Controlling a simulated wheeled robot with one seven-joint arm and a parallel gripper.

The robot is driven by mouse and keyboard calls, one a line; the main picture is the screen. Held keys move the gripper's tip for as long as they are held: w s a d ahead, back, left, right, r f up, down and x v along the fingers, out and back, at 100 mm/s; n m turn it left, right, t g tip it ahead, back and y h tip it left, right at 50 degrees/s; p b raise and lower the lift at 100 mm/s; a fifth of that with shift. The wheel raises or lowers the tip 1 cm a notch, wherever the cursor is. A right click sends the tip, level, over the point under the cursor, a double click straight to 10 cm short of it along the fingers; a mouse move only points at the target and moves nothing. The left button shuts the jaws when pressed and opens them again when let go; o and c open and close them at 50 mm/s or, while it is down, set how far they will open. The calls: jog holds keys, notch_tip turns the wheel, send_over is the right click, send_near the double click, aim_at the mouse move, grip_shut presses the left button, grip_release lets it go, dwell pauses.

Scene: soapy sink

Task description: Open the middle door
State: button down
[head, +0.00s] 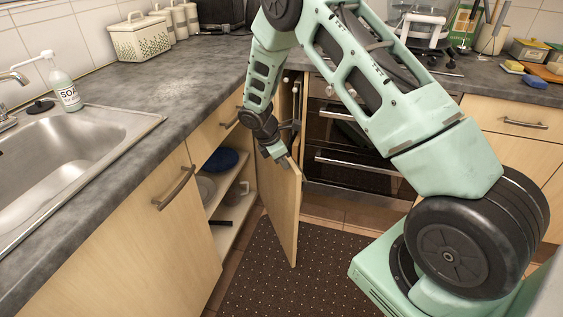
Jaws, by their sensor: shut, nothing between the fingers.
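The middle door (285,212) is a light wood cabinet door under the counter. It stands swung far out from the cabinet, seen nearly edge-on. My gripper (284,160) is shut and empty at the upper edge of the door, on the cabinet side. It looks very close to the door; I cannot tell whether it touches. The door's handle is not clearly visible.
A closed door with a metal handle (174,188) is at the left below the sink (70,160). An oven (350,150) stands behind the open door. A dark dotted mat (320,270) covers the floor, with free room there. The counter holds a soap bottle (65,88).

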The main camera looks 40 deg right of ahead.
jog(key=s+d+n+t+p, duration=0.1)
jog(key=d+n+p, duration=0.5)
jog(key=d, duration=1.8)
jog(key=shift+s+t, duration=0.2)
jog(key=shift+t, duration=0.5)
jog(key=shift+a, duration=0.1)
